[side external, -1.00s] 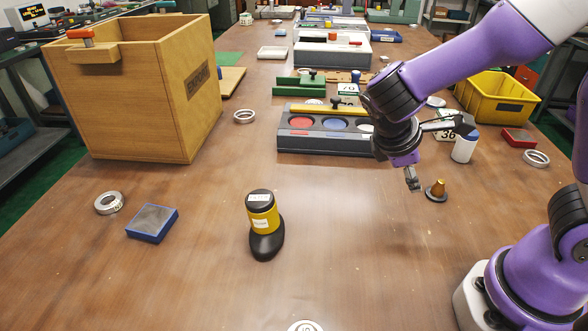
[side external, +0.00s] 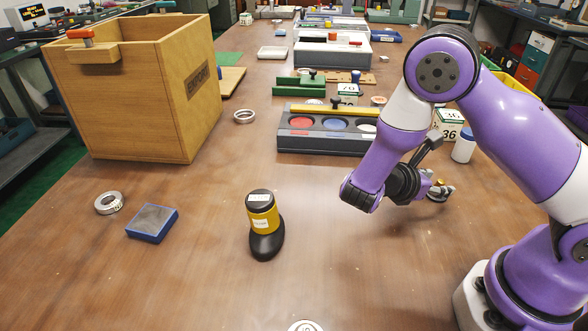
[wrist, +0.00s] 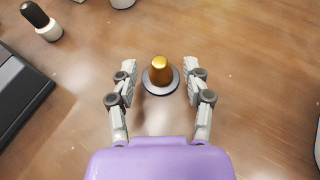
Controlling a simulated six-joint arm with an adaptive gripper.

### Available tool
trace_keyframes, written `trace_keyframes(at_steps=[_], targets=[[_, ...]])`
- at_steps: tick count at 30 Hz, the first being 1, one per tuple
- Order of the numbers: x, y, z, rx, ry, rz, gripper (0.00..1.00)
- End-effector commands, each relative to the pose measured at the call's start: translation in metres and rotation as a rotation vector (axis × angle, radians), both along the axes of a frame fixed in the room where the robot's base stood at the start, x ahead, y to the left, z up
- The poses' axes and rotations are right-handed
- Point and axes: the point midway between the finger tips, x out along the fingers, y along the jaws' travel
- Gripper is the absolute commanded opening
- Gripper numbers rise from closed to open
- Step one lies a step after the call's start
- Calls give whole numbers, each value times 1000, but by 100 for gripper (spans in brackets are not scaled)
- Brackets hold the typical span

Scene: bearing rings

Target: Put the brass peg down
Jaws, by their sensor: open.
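The brass peg (wrist: 160,70) stands upright on a round grey base (wrist: 161,87) on the table, seen in the wrist view. My gripper (wrist: 160,77) is open, with one finger on each side of the peg and a visible gap to each. In the side external view the peg (side external: 440,183) shows only in part, at the right. My gripper (side external: 438,190) reaches it there from the left, held low and nearly level, and hides some of it.
A grey tray (side external: 290,143) with coloured round recesses lies behind my arm. A white bottle with a blue cap (side external: 463,148) stands behind the peg. A yellow and black stamp-like object (side external: 264,222), a blue-edged block (side external: 152,223) and a wooden crate (side external: 120,100) are leftward.

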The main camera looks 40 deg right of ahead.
Motion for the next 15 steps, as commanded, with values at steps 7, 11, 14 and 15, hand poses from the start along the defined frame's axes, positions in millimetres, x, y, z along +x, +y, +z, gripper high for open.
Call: trace_keyframes(at_steps=[7, 11, 14, 15], targets=[[-6, -26, -13, 1, 0, -3, 56], [-6, -27, -13, 2, -1, -1, 56], [-6, -27, -13, 2, -1, -1, 46], [-6, -27, -13, 2, -1, -1, 26]])
